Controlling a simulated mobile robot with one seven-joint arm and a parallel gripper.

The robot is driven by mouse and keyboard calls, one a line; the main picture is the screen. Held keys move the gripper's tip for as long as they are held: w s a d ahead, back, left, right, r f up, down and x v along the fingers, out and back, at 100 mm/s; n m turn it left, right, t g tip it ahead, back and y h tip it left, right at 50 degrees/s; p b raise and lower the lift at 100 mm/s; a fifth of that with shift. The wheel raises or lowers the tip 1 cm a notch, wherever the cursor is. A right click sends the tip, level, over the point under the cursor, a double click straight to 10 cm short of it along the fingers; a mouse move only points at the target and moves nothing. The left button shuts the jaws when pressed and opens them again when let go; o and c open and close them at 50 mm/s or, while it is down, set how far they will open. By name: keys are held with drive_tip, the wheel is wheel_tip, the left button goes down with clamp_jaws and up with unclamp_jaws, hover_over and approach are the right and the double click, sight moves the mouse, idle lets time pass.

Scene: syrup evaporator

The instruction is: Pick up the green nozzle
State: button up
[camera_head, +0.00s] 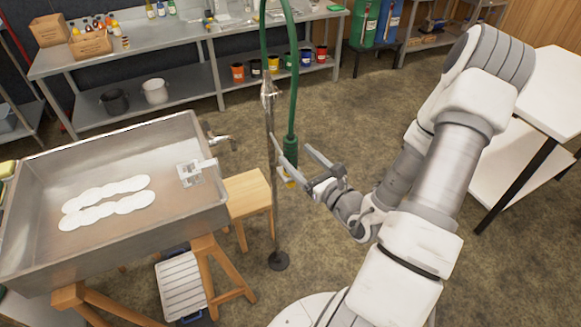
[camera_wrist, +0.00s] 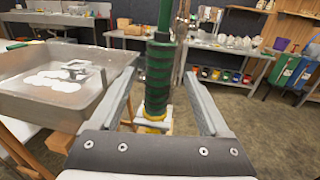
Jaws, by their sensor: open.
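The green nozzle (camera_head: 290,150) hangs upright at the end of a green hose, beside a metal stand pole, with a yellow tip at its lower end. In the wrist view the green nozzle (camera_wrist: 159,75) stands between the two fingers, with visible room on both sides. My gripper (camera_head: 297,157) is open and reaches in from the right at the nozzle's lower part. In the wrist view my gripper (camera_wrist: 160,85) shows both fingers apart, one left and one right of the nozzle.
A metal evaporator pan (camera_head: 120,250) with white discs stands at left on wooden legs. The stand pole (camera_head: 272,190) is close by my gripper. A wooden stool (camera_head: 247,190) is behind. A steel workbench (camera_head: 180,45) with several coloured mugs below runs along the back.

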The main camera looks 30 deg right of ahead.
drive_tip(key=w+a, duration=0.1)
drive_tip(key=w, duration=0.5)
drive_tip(key=shift+w+f, duration=0.2)
drive_tip(key=shift+w, duration=0.2)
drive_tip(key=shift+a, duration=0.1)
clamp_jaws()
